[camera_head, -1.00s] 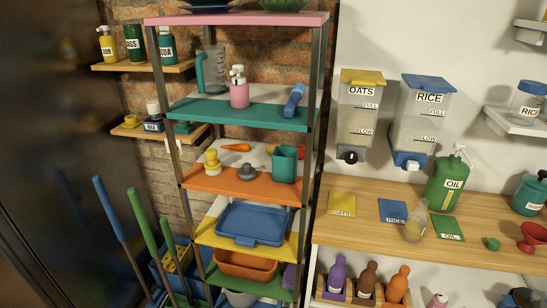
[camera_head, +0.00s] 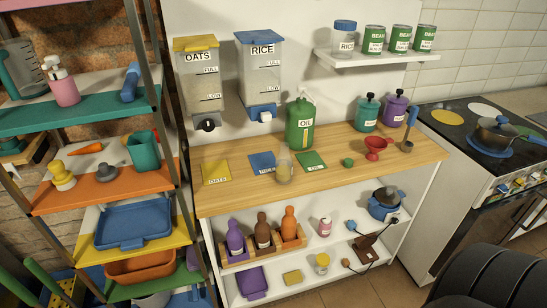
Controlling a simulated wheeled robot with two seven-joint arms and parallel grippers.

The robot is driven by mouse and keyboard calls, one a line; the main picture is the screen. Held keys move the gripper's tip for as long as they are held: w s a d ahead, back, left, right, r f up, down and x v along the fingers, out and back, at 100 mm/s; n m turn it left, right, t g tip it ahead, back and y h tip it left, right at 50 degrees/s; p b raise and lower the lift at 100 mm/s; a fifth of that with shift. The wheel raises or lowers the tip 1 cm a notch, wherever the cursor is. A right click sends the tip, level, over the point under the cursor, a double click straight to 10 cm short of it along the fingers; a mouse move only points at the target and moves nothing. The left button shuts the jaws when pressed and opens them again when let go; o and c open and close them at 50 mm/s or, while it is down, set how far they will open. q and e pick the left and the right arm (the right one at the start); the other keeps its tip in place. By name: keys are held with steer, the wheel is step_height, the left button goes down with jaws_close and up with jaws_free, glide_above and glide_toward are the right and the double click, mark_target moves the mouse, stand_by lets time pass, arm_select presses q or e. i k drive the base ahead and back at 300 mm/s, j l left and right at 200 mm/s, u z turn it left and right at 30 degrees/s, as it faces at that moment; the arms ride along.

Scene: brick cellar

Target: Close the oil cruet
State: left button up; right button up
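A small clear cruet (camera_head: 284,167) with a yellowish bottom stands upright on the wooden counter (camera_head: 230,202), between the blue mat (camera_head: 262,163) and the green mat (camera_head: 311,162). I see no stopper on its top, though it is small and hard to make out. A small green piece (camera_head: 348,162), which looks like a stopper, lies on the counter to the right of the green mat. The large green oil jug (camera_head: 300,125) stands behind the cruet. Neither of my grippers is in view.
A red funnel (camera_head: 376,145) lies right of the green piece, with teal (camera_head: 367,113) and purple (camera_head: 394,107) bottles behind. Oats (camera_head: 199,75) and rice (camera_head: 261,75) dispensers hang above. A shelf rack (camera_head: 80,190) borders the left, a stove (camera_head: 480,165) the right.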

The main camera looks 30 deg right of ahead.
mark_target(284, 162)
steer(key=z, duration=1.55)
